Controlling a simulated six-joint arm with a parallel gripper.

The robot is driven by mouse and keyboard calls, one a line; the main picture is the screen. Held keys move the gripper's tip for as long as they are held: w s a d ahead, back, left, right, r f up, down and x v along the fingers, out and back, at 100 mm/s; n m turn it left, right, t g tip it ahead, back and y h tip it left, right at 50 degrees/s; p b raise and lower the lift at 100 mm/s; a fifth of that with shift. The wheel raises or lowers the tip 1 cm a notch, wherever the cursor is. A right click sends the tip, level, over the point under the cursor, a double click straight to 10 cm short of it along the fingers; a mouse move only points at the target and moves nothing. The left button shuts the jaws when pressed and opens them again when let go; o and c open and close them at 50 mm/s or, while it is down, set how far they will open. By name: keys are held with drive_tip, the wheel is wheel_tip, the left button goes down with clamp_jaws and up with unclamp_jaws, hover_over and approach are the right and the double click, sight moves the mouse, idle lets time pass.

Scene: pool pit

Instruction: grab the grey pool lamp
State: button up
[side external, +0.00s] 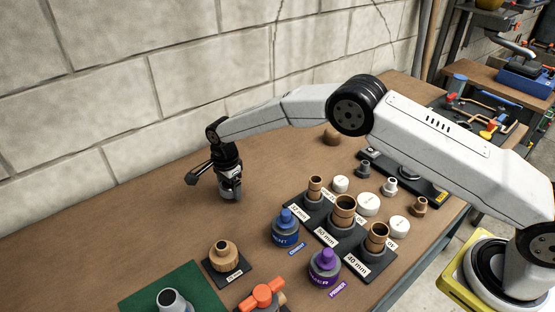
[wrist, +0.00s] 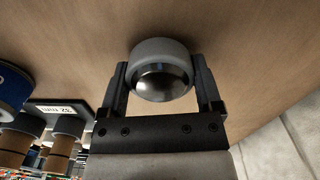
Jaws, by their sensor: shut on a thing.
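The grey pool lamp (wrist: 162,50) has a grey ring around a shiny domed face and sits between the two fingers in the wrist view. My gripper (wrist: 159,76) is shut on it, one finger on each side of the ring. In the side external view my gripper (side external: 230,187) points down at the left part of the brown bench, and the lamp there is small and partly hidden by the fingers. I cannot tell whether the lamp touches the bench top.
A blue cement pot (side external: 286,232), a purple primer pot (side external: 324,270) and a black rack (side external: 316,222) of brown pipe pieces stand to the right. A wooden fitting (side external: 223,257) and a green mat (side external: 172,287) are in front. A block wall (side external: 110,120) runs behind; the bench's left is clear.

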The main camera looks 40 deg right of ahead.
wheel_tip(320, 180, up, 3)
drive_tip(key=shift+f, duration=0.15)
drive_tip(key=shift+s+d+r, duration=0.1)
drive_tip(key=shift+s+r, duration=0.3)
drive_tip(key=shift+r, duration=0.15)
drive_tip(key=s+d+r, duration=0.3)
drive_tip(key=s+r, duration=0.5)
drive_tip(key=s, duration=0.4)
drive_tip(key=shift+s+d+r, duration=0.15)
drive_tip(key=shift+s+r, duration=0.25)
drive_tip(key=shift+d, duration=0.1)
